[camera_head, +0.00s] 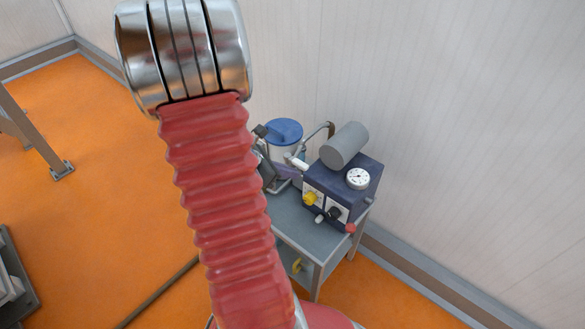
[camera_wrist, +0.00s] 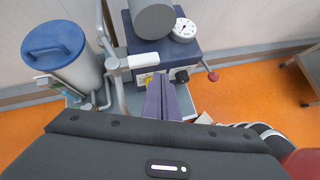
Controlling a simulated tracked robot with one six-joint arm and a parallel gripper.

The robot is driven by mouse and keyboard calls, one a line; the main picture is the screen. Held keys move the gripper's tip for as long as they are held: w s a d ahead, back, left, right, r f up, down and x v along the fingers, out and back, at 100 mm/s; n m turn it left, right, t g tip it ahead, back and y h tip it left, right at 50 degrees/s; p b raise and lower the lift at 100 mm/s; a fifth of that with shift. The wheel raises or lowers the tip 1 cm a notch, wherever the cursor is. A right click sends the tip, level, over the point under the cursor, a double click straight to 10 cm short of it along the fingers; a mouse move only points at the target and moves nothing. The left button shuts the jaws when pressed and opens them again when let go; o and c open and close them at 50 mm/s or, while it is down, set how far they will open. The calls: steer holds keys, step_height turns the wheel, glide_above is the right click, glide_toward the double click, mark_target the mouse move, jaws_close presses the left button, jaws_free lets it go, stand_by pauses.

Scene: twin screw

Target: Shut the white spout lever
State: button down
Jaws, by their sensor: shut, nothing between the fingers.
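The white spout lever (camera_wrist: 143,60) lies across the top of a grey upright pipe in the wrist view, its free end pointing right. It also shows in the head view (camera_head: 299,164) as a small white bar left of the blue box. My gripper (camera_wrist: 158,77) has purple fingers closed together with nothing between them. The fingertips are just below and right of the lever in the wrist view. I cannot tell whether they touch it. In the head view my gripper is mostly hidden behind my red arm.
A dark blue box (camera_wrist: 190,46) with a gauge (camera_wrist: 184,29), a yellow knob (camera_head: 311,198), a black knob (camera_wrist: 182,76) and a red knob (camera_wrist: 213,76) stands beside the pipe. A grey cylinder (camera_head: 344,146) tops it. A blue-lidded canister (camera_wrist: 65,58) stands left. The table (camera_head: 297,226) is near the wall.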

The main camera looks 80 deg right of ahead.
steer(key=w+a+r, duration=0.4)
steer(key=a+r, duration=0.2)
steer(key=a, duration=0.2)
steer(key=shift+w+r, duration=0.2)
steer(key=shift+r, duration=0.15)
steer(key=shift+a, duration=0.1)
stand_by(0.6)
steer(key=w+a+r+m+t+y, duration=0.1)
steer(key=w+a+m+t+y, duration=0.15)
steer(key=w+a+m, duration=0.5)
steer(key=w+a+r+m+t+y, duration=0.1)
steer(key=w+a+r+m+t, duration=0.2)
steer(key=a, duration=0.7)
steer(key=w+a+r+t+y, duration=0.1)
steer(key=w+a+r+t, duration=0.1)
steer(key=a, duration=0.4)
steer(key=w+a+r+n+t+y, duration=0.1)
steer(key=w+a+r+t, duration=0.1)
steer(key=a+r, duration=0.3)
steer(key=w+a+r+n+t+y, duration=0.1)
steer(key=w+a+r+t, duration=0.1)
steer(key=a, duration=0.6)
steer(key=shift+a+r+t, duration=0.25)
steer(key=shift+r+t, duration=0.2)
steer(key=shift+r, duration=0.2)
steer(key=shift+s, duration=0.1)
